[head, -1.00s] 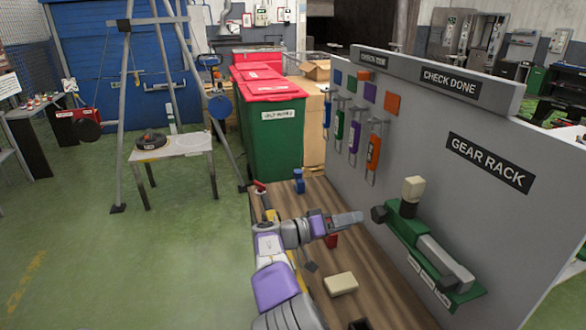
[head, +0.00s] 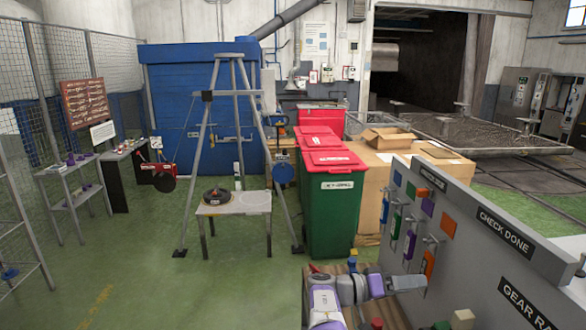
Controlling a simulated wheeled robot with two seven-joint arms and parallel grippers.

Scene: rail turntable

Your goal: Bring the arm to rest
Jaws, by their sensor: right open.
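My right arm, white and purple, rises from the bottom edge in the head view. Its right gripper (head: 410,283) points to the right, in front of the grey gear rack panel (head: 480,250). The gripper is open and nothing shows between its fingers. It is above the wooden bench top (head: 391,312), left of the panel's hanging tools, and I cannot tell how close it is to them. My left gripper is not in view.
Orange (head: 428,264), purple (head: 409,245) and green (head: 396,223) tools hang on the panel. A green bin (head: 335,215) with a red lid stands behind the bench. A tripod stands over a small white table (head: 235,205).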

